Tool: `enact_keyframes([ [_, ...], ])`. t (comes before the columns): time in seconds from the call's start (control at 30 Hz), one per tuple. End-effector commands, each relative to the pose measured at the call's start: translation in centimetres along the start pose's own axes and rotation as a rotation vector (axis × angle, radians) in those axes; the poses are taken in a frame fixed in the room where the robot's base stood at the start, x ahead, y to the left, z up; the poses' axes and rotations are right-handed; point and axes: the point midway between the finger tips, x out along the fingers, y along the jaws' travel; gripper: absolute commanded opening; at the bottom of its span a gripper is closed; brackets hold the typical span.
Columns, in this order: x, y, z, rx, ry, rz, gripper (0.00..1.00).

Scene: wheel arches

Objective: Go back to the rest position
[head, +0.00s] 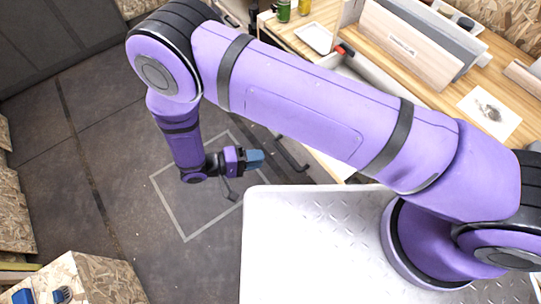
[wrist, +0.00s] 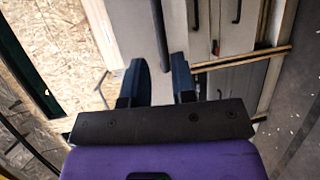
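My purple arm reaches across the head view, and its forearm hangs down on the left side. My gripper (head: 256,158) has blue fingers and is held out in the air over the floor, left of the bench. In the wrist view my gripper (wrist: 160,72) shows two dark blue fingers standing apart with a clear gap. Nothing is held between them. A grey cabinet front with black handles shows beyond the fingers.
A wooden workbench (head: 462,98) at upper right carries boards, a white tray (head: 315,38) and a green jar (head: 283,11). A pale outlined square (head: 186,239) marks the open dark floor. A chipboard box (head: 105,278) stands at lower left.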

Motion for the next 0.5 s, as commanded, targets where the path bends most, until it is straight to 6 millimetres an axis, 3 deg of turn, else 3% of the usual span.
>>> enact_keyframes([
  [0.2, -1.5, 0.0, 0.0, 0.000, 0.000, 0.000, 0.24],
  [0.5, -1.5, 0.0, 0.0, 0.000, -0.001, 0.000, 0.24],
])
